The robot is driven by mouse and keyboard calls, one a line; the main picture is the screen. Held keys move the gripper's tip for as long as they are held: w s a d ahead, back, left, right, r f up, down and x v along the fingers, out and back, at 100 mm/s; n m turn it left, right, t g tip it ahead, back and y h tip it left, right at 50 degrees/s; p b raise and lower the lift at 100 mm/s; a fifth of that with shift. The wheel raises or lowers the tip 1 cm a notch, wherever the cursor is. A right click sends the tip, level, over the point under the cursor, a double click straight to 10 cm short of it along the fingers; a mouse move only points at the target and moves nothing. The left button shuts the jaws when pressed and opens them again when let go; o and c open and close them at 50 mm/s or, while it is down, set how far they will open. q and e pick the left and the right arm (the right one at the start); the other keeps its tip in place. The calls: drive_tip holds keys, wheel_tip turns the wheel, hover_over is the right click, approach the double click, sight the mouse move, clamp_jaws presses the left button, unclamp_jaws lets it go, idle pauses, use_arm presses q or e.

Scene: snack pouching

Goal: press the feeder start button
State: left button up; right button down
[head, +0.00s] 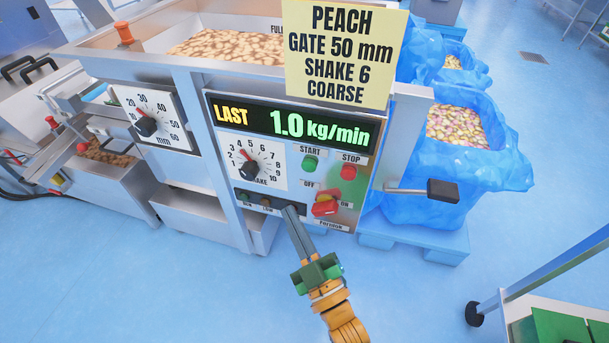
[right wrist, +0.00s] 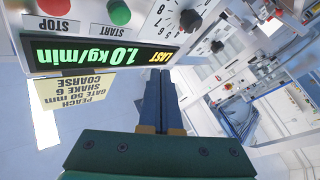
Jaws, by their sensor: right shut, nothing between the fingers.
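The feeder's front panel faces me in the head view. Its green START button (head: 310,163) sits under the START label, left of the red STOP button (head: 348,171). The right wrist view shows the panel upside down, with the green START button (right wrist: 119,12) at the top edge and the red STOP button (right wrist: 54,7) left of it. My right gripper (head: 290,210) is shut and empty, its fingertips in front of the panel's lower edge, below and left of START. Its closed fingers (right wrist: 162,78) also show in the wrist view. Contact with the panel cannot be told. My left gripper is out of view.
The shake knob (head: 246,170) is left of START; a red OFF/ON switch (head: 325,205) is below it. A black-ended lever (head: 442,190) sticks out at right. The display (head: 290,123) reads 1.0 kg/min. A yellow sign (head: 343,52) hangs above. Blue-lined bins (head: 490,170) stand behind right.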

drive_tip(key=shift+s+d+r, duration=0.1)
drive_tip(key=shift+d, duration=0.1)
drive_tip(key=b, duration=0.2)
approach(302, 165)
drive_tip(key=w+a+r, duration=0.2)
drive_tip(key=a, duration=0.2)
drive_tip(key=shift+w+d+f, duration=0.1)
drive_tip(key=shift+w+d, duration=0.1)
drive_tip(key=shift+w, duration=0.25)
drive_tip(key=shift+w+d, duration=0.25)
drive_tip(key=shift+w, duration=0.25)
drive_tip(key=shift+w+b, duration=0.1)
drive_tip(key=shift+b, duration=0.2)
idle(0.8)
drive_tip(key=shift+w+d, duration=0.15)
drive_tip(key=shift+w, duration=0.15)
drive_tip(key=shift+w+d, duration=0.15)
drive_tip(key=shift+w, duration=0.3)
idle(0.6)
drive_tip(key=shift+s, duration=0.1)
drive_tip(key=shift+s+a, duration=0.3)
drive_tip(key=shift+s, duration=0.45)
